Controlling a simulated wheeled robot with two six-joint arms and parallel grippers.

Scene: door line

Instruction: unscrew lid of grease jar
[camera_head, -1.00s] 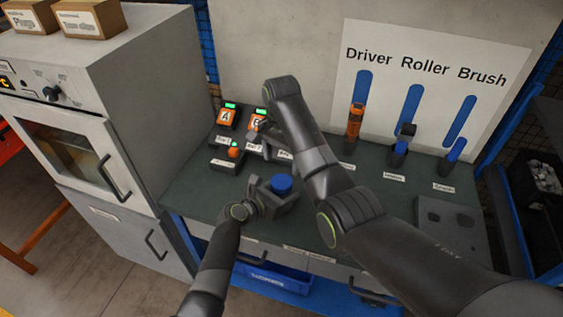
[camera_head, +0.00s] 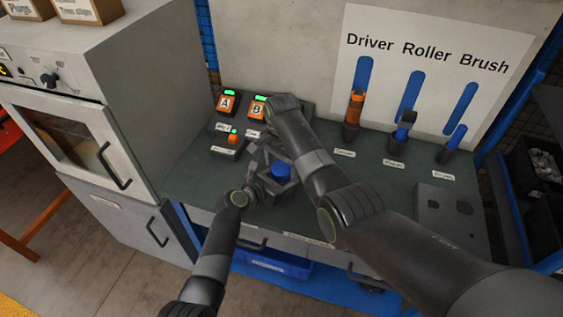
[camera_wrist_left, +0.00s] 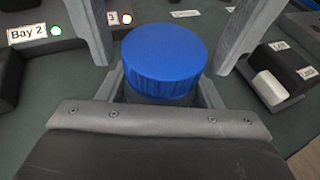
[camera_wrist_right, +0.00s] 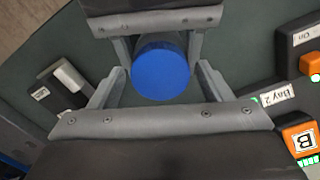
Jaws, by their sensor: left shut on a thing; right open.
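The grease jar has a ribbed blue lid (camera_head: 281,172), seen in the head view on the green bench. The lid also shows in the left wrist view (camera_wrist_left: 165,58) and the right wrist view (camera_wrist_right: 161,68). My left gripper (camera_head: 274,180) is shut on the jar body (camera_wrist_left: 160,97) below the lid, which is mostly hidden. My right gripper (camera_wrist_right: 162,82) is open, above the jar, with its fingers on either side of the lid and apart from it. In the head view my right forearm partly covers this area.
Orange battery units marked A (camera_head: 227,104) and B (camera_head: 258,108) stand in docks behind the jar. A driver (camera_head: 353,108), roller (camera_head: 403,130) and brush (camera_head: 453,140) stand to the right. A grey oven (camera_head: 85,130) borders the bench on the left.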

